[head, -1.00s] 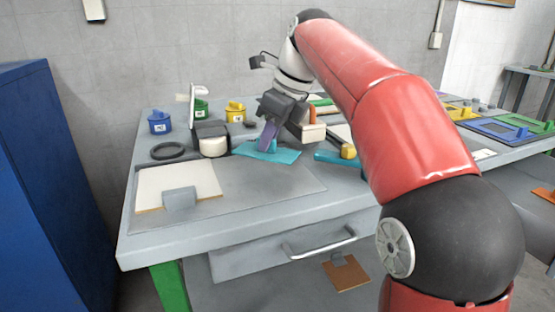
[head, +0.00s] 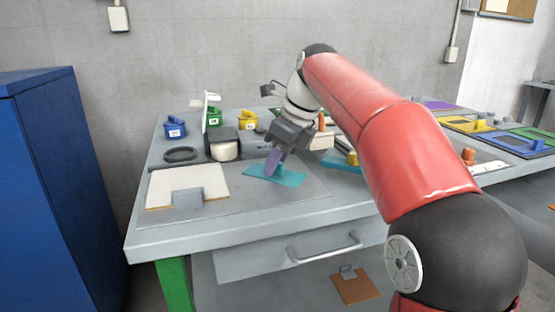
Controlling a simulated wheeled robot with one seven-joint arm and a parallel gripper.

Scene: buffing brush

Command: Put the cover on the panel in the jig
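The panel (head: 215,181) is a white board with a brown edge, lying at the left front of the bench, with a grey block (head: 187,198) of the jig at its front edge. A flat teal plate with an upright teal grip, which looks like the cover (head: 291,180), is to the right of the panel, over the grey mat. My gripper (head: 273,165), with purple fingers, reaches down and is shut on the cover's grip. The fingers partly hide the grip. I cannot tell whether the cover touches the mat or hangs just above it.
A black ring (head: 180,154), blue (head: 174,131), green (head: 213,118) and yellow (head: 247,122) pots, and a black-and-white block (head: 224,150) stand behind the panel. Another teal piece (head: 338,163) lies right of my gripper. The mat (head: 240,205) is clear between panel and cover.

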